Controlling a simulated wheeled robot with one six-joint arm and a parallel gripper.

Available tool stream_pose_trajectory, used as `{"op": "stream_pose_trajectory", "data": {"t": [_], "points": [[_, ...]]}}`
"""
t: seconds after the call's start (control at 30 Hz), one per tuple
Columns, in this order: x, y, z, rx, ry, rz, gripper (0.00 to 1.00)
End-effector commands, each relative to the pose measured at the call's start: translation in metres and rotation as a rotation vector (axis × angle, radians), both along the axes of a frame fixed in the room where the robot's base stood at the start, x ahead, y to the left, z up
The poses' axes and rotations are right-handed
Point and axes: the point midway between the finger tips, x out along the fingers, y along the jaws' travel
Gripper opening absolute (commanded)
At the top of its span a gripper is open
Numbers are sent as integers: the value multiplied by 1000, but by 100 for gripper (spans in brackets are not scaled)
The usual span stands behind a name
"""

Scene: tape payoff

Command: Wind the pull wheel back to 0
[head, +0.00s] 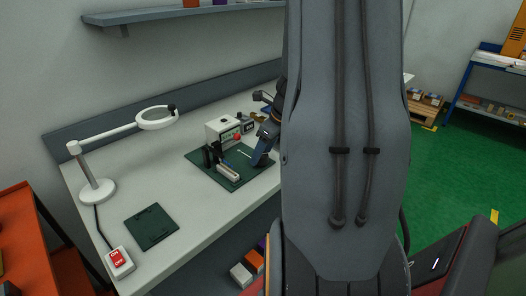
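A small white machine (216,131) with a red spot (238,136) and small green markings on its front stands on a dark green mat (241,180) on the workbench. A dark upright part and a pale block (228,172) are in front of it. My gripper (260,158) is small and dark in this view, just right of the machine and low over the mat. I cannot tell whether its fingers are open or touch anything. I cannot make out the pull wheel or any 0 mark; my arm and gripper cover the machine's right side.
My grey arm fills the middle of the view and hides the bench's right part. A white magnifier lamp (97,188), a dark green plate (151,227) and an ON/OFF switch box (119,262) are on the bench's left. A shelf (150,14) hangs above.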

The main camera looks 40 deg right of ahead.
Motion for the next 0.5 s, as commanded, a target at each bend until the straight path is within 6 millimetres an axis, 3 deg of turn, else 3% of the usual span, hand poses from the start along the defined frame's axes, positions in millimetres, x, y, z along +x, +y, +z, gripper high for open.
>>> {"op": "stream_pose_trajectory", "data": {"t": [0.13, 0.37, 0.5], "points": [[0, 0, 0, 0, 0, 0, 57], [0, 0, 0, 0, 0, 1, 18], [0, 0, 0, 0, 0, 3, 16]]}}
